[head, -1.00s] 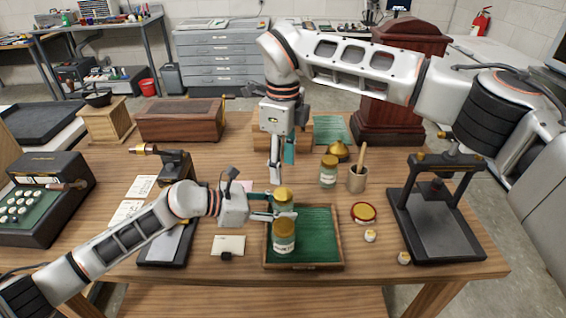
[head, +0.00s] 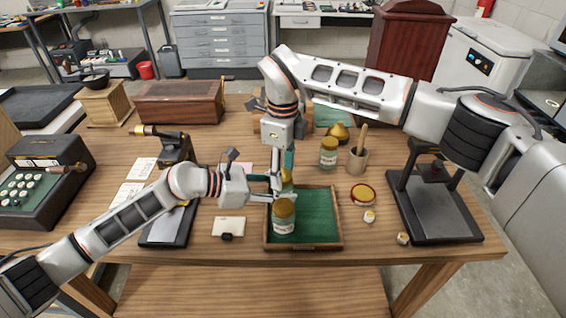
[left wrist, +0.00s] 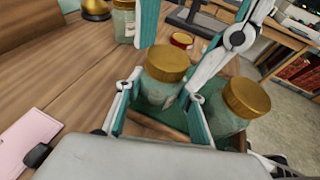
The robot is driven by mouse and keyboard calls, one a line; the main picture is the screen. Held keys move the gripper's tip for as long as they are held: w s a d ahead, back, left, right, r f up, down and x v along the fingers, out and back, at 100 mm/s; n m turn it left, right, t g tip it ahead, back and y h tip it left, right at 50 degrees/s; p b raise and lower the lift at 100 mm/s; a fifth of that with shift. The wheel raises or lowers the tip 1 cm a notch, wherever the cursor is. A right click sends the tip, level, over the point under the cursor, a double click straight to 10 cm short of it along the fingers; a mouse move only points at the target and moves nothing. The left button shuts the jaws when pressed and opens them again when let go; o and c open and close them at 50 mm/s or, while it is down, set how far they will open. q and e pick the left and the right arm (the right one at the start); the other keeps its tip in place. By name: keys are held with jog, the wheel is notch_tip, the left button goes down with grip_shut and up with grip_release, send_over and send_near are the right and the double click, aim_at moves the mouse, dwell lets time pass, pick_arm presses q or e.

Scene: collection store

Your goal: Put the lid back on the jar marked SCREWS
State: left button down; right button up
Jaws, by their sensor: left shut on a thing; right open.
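Two glass jars with gold lids stand in the green-lined tray (head: 318,225). My left gripper (head: 283,197) is shut on the rear jar (head: 287,187); the left wrist view shows this jar (left wrist: 160,92) between its fingers, its gold lid (left wrist: 167,63) on top. My right gripper (head: 281,180) points down, open, with its fingers on either side of that lid. I cannot tell whether they touch it. The front jar (head: 284,222) stands close by, also in the left wrist view (left wrist: 222,118). The labels are too small to read, so I cannot tell which says SCREWS.
A third lidded jar (head: 328,152) and a mortar-like cup (head: 357,160) stand behind the tray. A red-rimmed round dish or lid (head: 362,194) and small white pots (head: 369,216) lie to its right. A black press (head: 435,205) stands at the right edge.

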jog(key=c, duration=1.2)
jog(key=shift+o, duration=0.2)
jog(key=m, duration=1.1)
jog(key=shift+m, duration=0.3)
jog(key=o, duration=1.3)
notch_tip(320, 180, up, 12)
